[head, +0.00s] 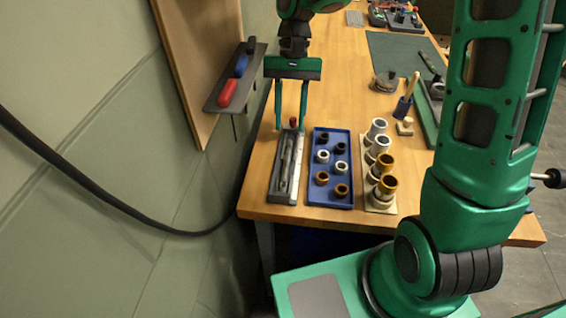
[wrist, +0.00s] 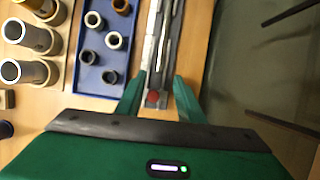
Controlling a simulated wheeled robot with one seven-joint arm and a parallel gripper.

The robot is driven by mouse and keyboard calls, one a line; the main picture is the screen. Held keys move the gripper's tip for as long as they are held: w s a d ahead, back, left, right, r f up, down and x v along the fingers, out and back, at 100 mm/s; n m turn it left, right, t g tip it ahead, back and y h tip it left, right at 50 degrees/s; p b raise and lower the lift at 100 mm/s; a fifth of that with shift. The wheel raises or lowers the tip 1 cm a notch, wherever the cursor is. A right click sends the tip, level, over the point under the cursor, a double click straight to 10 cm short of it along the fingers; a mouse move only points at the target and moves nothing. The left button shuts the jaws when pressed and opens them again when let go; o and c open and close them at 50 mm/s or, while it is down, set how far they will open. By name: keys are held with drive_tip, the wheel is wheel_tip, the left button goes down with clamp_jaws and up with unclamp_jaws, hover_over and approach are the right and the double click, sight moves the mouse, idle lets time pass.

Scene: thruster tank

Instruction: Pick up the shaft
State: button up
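The shaft (head: 285,165) appears as a slim grey metal rod lying lengthwise in a narrow grey tray (head: 281,197) near the table's left edge. It also shows in the wrist view (wrist: 166,42), running away from my gripper. A small red cap (wrist: 152,98) is at the tray's end by my fingers; I cannot tell whether it belongs to the shaft. My gripper (head: 290,129) points down at the tray's far end. In the wrist view its two green fingers (wrist: 158,82) are apart, with the tray end between or below them. Nothing is visibly held.
A blue tray (head: 317,195) with several rings and bushings stands right of the grey tray. Beyond it is a rack (head: 378,209) of silver and gold cylinders. A wall shelf (head: 212,104) with red and blue items is at left. A wooden-handled tool (head: 411,86) stands farther back.

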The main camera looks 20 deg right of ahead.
sight(286, 162)
drive_tip(key=s, duration=0.1)
drive_tip(key=s+a, duration=0.1)
drive_tip(key=s, duration=0.3)
drive_tip(key=shift+a, duration=0.35)
drive_tip(key=s, duration=0.1)
drive_tip(key=s+a, duration=0.1)
drive_tip(key=shift+s, duration=0.3)
drive_tip(key=shift+x, duration=1.1)
drive_tip(key=shift+s+f, duration=0.2)
drive_tip(key=shift+f, duration=0.2)
clamp_jaws()
